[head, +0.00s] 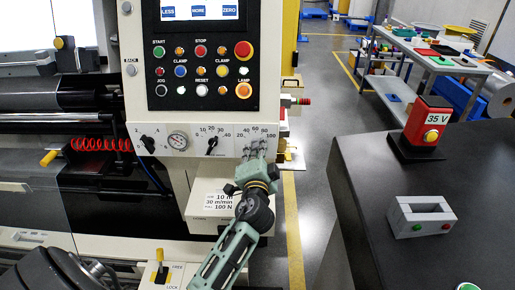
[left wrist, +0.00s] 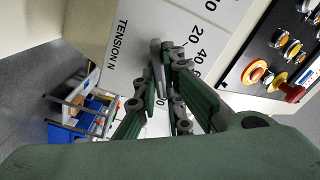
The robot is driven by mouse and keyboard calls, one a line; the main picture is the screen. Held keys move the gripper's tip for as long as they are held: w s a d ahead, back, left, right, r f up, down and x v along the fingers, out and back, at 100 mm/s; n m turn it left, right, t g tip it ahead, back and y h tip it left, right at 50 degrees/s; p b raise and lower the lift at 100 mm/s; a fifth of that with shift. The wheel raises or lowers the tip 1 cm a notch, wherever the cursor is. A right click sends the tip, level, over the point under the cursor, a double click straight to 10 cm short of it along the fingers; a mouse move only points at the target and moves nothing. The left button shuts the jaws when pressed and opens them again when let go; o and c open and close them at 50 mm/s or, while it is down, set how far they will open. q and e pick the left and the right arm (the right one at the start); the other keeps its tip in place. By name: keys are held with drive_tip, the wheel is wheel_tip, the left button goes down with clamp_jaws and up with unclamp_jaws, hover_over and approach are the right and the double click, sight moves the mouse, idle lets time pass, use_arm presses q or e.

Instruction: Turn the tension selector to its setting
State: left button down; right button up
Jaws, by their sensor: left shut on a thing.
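The tension selector (left wrist: 155,46) is a small grey knob on the pale panel, beside the printed words TENSION N in the left wrist view. A scale up to 100 is printed around it. My left gripper (head: 257,152) is at the right end of the panel in the head view and covers the knob there. In the left wrist view its fingers (left wrist: 166,50) are shut on the knob. The knob's exact pointing is hard to tell behind the fingers. A card (head: 212,205) below the panel reads 10 m, 30 m/min, 100 N. My right gripper is not in view.
Left of the gripper are another selector (head: 211,146), a round gauge (head: 178,141) and a third selector (head: 148,143). Above is the button console (head: 201,70) with a red emergency button (head: 243,50). A dark counter (head: 400,240) stands at right, with floor between.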

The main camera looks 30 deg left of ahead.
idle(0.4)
use_arm(q)
drive_tip(key=c, duration=1.9)
unclamp_jaws()
drive_tip(key=shift+o, duration=0.2)
drive_tip(key=v, duration=1.2)
